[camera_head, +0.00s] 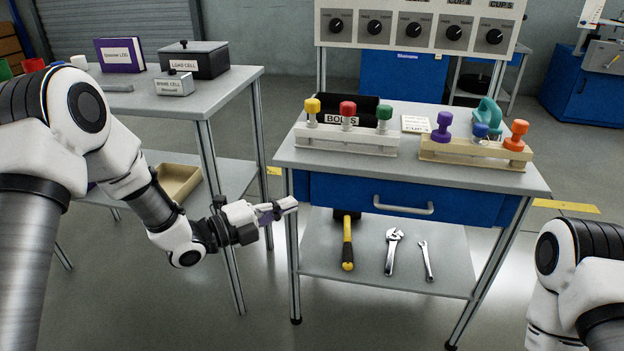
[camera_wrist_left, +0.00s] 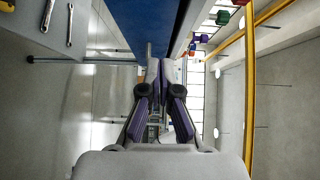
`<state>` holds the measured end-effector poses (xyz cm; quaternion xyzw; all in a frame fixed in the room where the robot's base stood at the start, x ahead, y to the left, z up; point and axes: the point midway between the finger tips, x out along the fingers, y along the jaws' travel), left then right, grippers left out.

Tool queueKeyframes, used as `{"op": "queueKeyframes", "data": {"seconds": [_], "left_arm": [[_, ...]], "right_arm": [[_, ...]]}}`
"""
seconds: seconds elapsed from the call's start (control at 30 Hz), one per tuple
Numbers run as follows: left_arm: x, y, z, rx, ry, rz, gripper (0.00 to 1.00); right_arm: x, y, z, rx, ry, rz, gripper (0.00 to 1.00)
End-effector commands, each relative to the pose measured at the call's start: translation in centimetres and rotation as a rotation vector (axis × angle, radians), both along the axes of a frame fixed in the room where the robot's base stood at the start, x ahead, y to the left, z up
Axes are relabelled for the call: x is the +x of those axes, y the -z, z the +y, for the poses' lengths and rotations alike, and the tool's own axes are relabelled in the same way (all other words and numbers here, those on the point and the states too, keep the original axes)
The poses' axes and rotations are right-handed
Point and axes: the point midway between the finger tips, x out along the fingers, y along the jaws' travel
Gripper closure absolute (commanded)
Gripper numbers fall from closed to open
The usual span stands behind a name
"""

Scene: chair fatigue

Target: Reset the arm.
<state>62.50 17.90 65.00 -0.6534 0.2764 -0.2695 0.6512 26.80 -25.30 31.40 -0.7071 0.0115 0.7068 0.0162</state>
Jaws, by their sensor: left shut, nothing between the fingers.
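My left arm comes in from the left, bent at the elbow, with its forearm reaching right and down. My left gripper (camera_head: 284,208) is shut and empty, beside the left front leg of the blue-drawer workbench (camera_head: 285,158), below its top. The left wrist view shows its two dark-padded fingers (camera_wrist_left: 166,85) pointing ahead with nothing held. I cannot tell whether the gripper touches the bench. My right arm (camera_head: 575,280) shows only in part at the lower right edge; its gripper is out of view.
On the bench stand two racks of coloured knobs (camera_head: 345,137) and a box marked BOLTS (camera_head: 350,108). A hammer (camera_head: 347,245) and two wrenches (camera_head: 392,250) lie on the lower shelf. A grey table (camera_head: 135,98) with a load cell box (camera_head: 193,60) stands left. Floor between is clear.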

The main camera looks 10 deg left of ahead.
Motion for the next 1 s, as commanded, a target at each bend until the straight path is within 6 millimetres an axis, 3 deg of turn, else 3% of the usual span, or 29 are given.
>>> {"op": "queueKeyframes", "data": {"seconds": [0.07, 0.17, 0.27, 0.3, 0.4, 0.53, 0.63, 0.7, 0.8, 0.9, 1.0], "left_arm": [[-0.6, 2.4, -0.3, 0.007, 0.009, 0.043, 1.00], [-2.8, 8.1, -1.8, 0.021, 0.031, 0.161, 1.00], [-6.7, 15.9, -2.6, 0.030, -0.034, 0.401, 1.00], [-8.7, 19.1, -2.5, 0.020, -0.089, 0.536, 1.00], [-14.4, 26.0, -1.3, -0.034, -0.285, 0.909, 1.00], [-22.8, 31.8, 1.2, -0.139, -0.644, 1.345, 1.00], [-28.6, 33.7, 3.6, -0.252, -0.983, 1.585, 1.00], [-31.7, 33.8, 5.2, -0.362, -1.239, 1.689, 1.00], [-34.8, 33.6, 6.9, -0.545, -1.567, 1.754, 1.00], [-36.0, 33.6, 7.5, -0.742, -1.793, 1.765, 1.00], [-35.8, 29.0, 7.4, -0.758, -1.795, 1.763, 1.00]], "right_arm": [[0.0, 0.0, 0.0, 0.000, 0.000, 0.000, 0.60], [0.0, 0.1, 0.0, 0.000, 0.000, 0.000, 0.60], [0.0, 0.1, 0.0, 0.000, 0.000, 0.000, 0.60], [0.0, 0.1, 0.0, 0.000, 0.000, 0.000, 0.60], [0.0, 0.0, 0.0, 0.000, 0.000, 0.000, 0.60], [0.0, 0.0, 0.0, 0.000, 0.000, 0.000, 0.60], [0.0, 0.0, 0.0, 0.000, 0.000, 0.000, 0.60], [0.0, 0.0, 0.0, 0.000, 0.000, 0.000, 0.60], [0.0, 0.0, 0.0, 0.000, 0.000, 0.000, 0.60], [0.0, 0.0, 0.0, 0.000, 0.000, 0.000, 0.60], [0.0, -4.6, 0.0, 0.000, 0.000, 0.001, 0.60]]}}
